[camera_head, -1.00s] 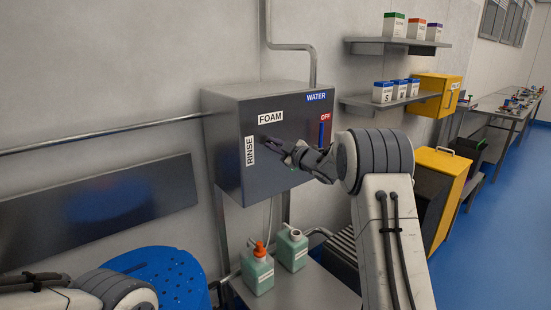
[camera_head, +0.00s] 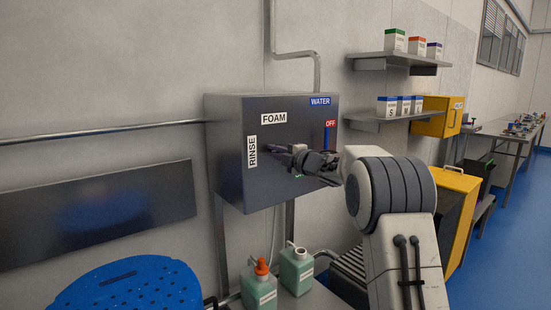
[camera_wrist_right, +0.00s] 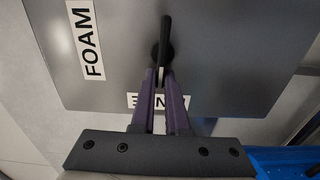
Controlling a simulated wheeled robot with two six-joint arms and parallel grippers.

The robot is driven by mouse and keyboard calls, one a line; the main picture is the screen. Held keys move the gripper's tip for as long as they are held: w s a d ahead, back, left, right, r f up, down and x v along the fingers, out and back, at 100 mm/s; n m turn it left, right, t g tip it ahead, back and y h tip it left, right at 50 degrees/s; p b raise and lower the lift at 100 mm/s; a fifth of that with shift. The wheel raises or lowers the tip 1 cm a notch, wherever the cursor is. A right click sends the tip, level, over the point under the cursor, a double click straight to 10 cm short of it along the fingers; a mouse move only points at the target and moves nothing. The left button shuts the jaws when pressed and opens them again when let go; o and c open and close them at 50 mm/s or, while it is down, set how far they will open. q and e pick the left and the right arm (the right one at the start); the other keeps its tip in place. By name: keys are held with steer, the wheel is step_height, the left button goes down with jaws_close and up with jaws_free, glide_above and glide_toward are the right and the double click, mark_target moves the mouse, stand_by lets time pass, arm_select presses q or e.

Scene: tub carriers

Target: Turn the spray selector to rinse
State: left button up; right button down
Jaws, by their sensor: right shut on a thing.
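The grey control box (camera_head: 232,165) hangs on the wall with a FOAM label (camera_head: 273,118), an upright RINSE label (camera_head: 252,151), a WATER label and a red OFF label. My right gripper (camera_head: 284,152) is at its front, just right of RINSE, and covers the selector there. In the right wrist view, the dark selector lever (camera_wrist_right: 165,38) lies in line with my fingers. My right gripper (camera_wrist_right: 161,80) is shut on its near end. The FOAM label (camera_wrist_right: 86,44) is left of the lever; the RINSE label (camera_wrist_right: 145,100) is partly hidden behind the fingers. My left gripper is out of view.
Two green bottles, one with an orange cap (camera_head: 261,268), stand below the box. A blue perforated round thing (camera_head: 135,287) is at lower left. A blue handle (camera_head: 327,138) is under OFF. Shelves with small cartons (camera_head: 393,40) and yellow cabinets are to the right.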

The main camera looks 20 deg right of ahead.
steer(key=shift+f+n, duration=0.15)
steer(key=shift+n, duration=0.15)
steer(key=c, duration=0.9)
jaws_free()
steer(key=shift+s, duration=0.15)
steer(key=b+v, duration=0.2)
steer(key=v, duration=0.8)
steer(key=shift+s+b, duration=0.1)
steer(key=shift+b, duration=0.2)
